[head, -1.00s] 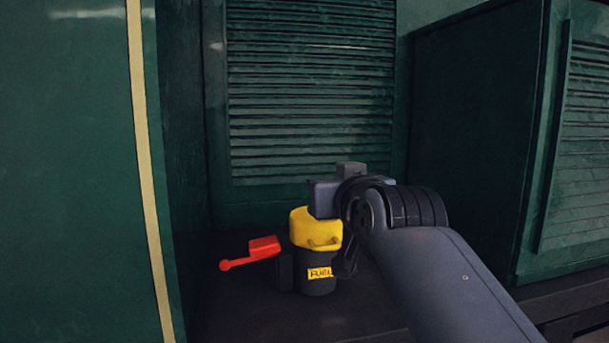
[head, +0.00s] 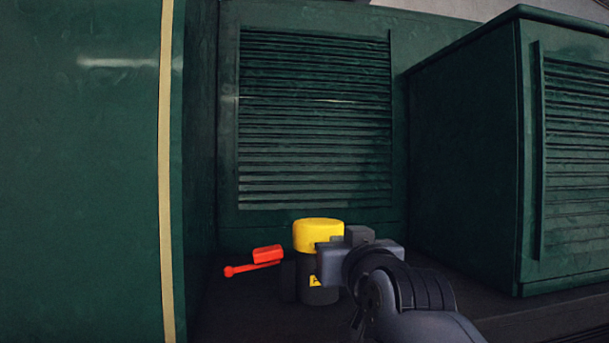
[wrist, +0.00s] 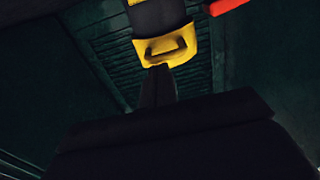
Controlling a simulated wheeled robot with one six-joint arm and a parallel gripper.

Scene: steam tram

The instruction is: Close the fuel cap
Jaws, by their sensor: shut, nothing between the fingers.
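The yellow fuel cap (head: 318,233) sits at the top of a dark upright filler neck (head: 317,291) with a yellow label, partly hidden by my arm. In the wrist view the cap (wrist: 165,50) shows a dark loop handle on its near face. My gripper (wrist: 159,70) is shut and empty, its fingertips close to the cap's handle side; I cannot tell whether they touch. In the head view my gripper is just right of the cap, its fingertips not clear. Whether the cap is fully seated cannot be told.
A red lever (head: 255,262) sticks out left of the neck. A green louvred panel (head: 315,120) stands behind, a green cabinet (head: 465,150) at the right, and a green wall (head: 80,180) at the left. The dark deck between them is otherwise mostly clear.

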